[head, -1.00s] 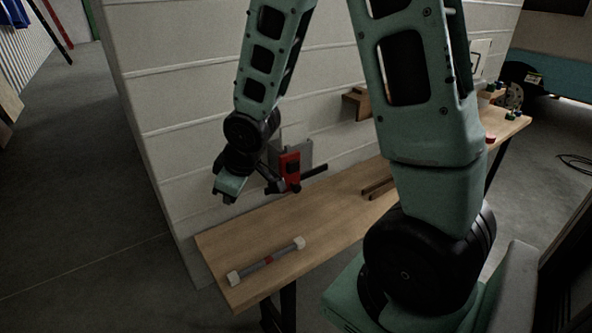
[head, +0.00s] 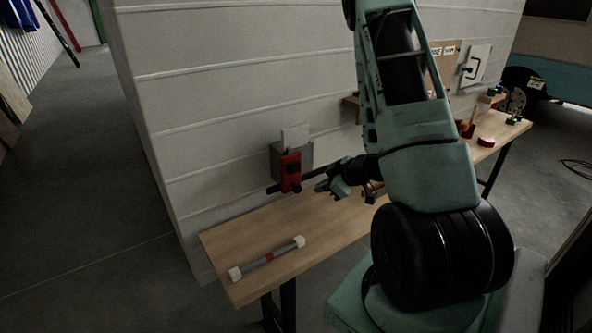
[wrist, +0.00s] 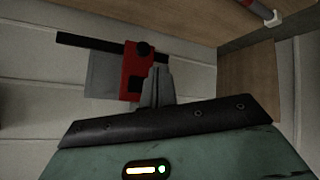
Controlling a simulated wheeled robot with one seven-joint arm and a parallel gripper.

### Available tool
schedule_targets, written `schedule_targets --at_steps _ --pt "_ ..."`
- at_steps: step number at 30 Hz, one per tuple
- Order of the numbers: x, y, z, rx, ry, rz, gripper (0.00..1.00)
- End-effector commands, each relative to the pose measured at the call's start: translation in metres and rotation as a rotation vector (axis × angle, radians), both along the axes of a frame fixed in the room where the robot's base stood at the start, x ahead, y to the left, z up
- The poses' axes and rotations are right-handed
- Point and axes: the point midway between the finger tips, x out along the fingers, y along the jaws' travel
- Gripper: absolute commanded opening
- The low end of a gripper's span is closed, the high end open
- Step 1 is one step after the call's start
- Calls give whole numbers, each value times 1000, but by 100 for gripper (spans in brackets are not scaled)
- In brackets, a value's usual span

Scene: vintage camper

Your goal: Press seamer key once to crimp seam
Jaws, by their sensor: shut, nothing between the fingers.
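The seamer is a red block (head: 290,172) with dark knobs on a grey plate, mounted on the white wall above the bench. A dark bar runs sideways behind the block. I cannot tell which part is the key. My gripper (head: 321,187) is just right of the red block in the head view, pointing left. In the wrist view, my gripper (wrist: 157,72) has its grey fingers shut together and empty. There the fingers overlap the right side of the red block (wrist: 133,70), near its black knob (wrist: 145,48). I cannot tell whether they touch it.
A grey rod (head: 267,259) with white ends and a red band lies on the wooden bench (head: 225,250). Red items (head: 486,141) and small blocks stand at the bench's far right end. The bench's left part is otherwise clear.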

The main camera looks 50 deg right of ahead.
Motion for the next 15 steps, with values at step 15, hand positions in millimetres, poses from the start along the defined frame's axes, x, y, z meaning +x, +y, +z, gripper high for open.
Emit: schedule_targets --at_steps 15 --pt "29 -6 1 -1 -1 3 0"
